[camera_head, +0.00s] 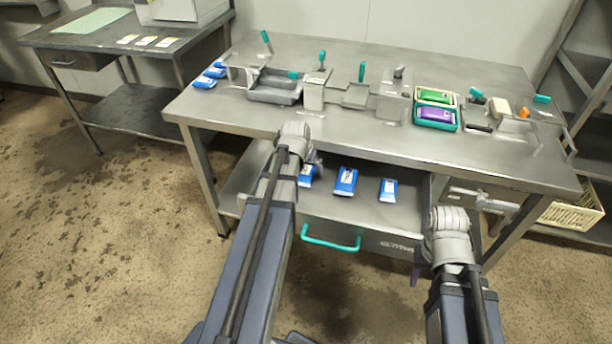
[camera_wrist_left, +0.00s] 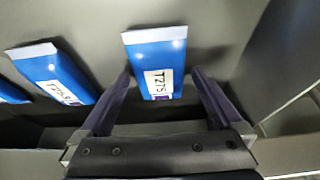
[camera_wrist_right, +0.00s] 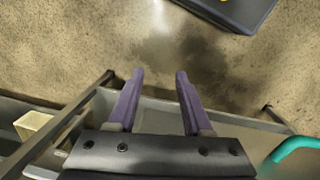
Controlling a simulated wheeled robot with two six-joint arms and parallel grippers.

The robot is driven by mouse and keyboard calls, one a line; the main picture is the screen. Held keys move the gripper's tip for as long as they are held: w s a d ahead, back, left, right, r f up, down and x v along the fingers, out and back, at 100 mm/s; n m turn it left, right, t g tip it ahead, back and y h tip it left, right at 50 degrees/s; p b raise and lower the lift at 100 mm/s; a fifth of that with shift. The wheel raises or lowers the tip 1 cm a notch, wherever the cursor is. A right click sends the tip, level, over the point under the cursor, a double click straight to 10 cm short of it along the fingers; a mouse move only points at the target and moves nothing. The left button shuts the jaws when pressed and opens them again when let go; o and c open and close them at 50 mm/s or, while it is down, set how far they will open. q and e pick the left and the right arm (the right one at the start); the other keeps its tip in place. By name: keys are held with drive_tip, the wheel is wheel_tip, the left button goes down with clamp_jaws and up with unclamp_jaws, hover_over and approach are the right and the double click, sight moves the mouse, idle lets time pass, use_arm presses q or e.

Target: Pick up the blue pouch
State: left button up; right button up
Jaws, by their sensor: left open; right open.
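In the head view this pouch (camera_head: 305,179) is partly hidden by my left arm. The middle pouch (camera_head: 345,181) and the right pouch (camera_head: 388,190) lie beside it. More blue pouches (camera_head: 205,82) lie on the tabletop's left end. My right gripper (camera_wrist_right: 160,74) is open and empty over the floor.
The steel table (camera_head: 330,125) holds grey trays (camera_head: 275,88), teal-handled tools and a teal tray (camera_head: 436,120) with green and purple packs. A cream crate (camera_head: 575,215) stands at the right.

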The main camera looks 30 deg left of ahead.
sight(302, 180)
use_arm(q)
drive_tip(key=shift+c, duration=0.2)
drive_tip(key=c, duration=1.3)
drive_tip(key=shift+r, duration=0.2)
drive_tip(key=shift+c, duration=0.2)
drive_tip(key=shift+r+p, duration=0.4)
drive_tip(key=shift+p, duration=0.15)
drive_tip(key=shift+s+r, duration=0.15)
drive_tip(key=shift+r, duration=0.05)
drive_tip(key=s, duration=0.2)
drive_tip(key=s+d, duration=0.1)
drive_tip(key=s, duration=0.1)
drive_tip(key=shift+s+d+f, duration=0.1)
drive_tip(key=shift+s+f, duration=0.05)
drive_tip(key=shift+s, duration=0.05)
wheel_tip(302, 180, up, 14)
drive_tip(key=p, duration=1.4)
drive_tip(key=shift+w, duration=0.4)
